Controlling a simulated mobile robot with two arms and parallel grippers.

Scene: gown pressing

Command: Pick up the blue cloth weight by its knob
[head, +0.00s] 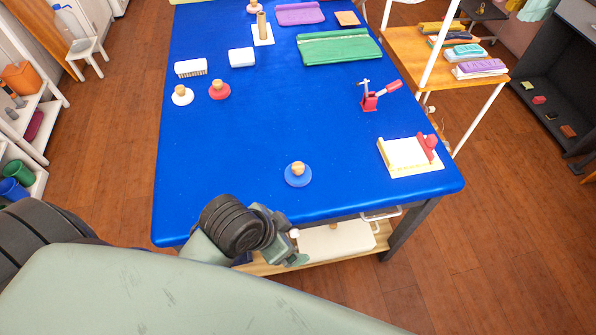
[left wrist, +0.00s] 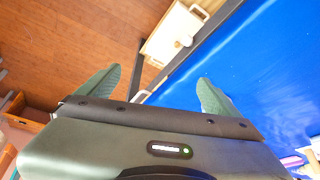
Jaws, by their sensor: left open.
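The blue cloth weight (head: 293,182), a round blue disc with a wooden knob (head: 298,168), stands upright on the blue table near its front edge in the head view. My left gripper (head: 294,247) is at the table's front edge, nearer to me than the weight and apart from it. In the left wrist view its two green fingers (left wrist: 153,82) are spread with nothing between them. The weight does not show in that view. My right gripper is not in view.
On the blue table (head: 230,140) stand a red weight (head: 220,92), a white weight (head: 182,97), a red clamp-like tool (head: 370,102) and a cream board with a red piece (head: 405,155). Green folded cloth (head: 340,48) lies farther back. The surface around the blue weight is clear.

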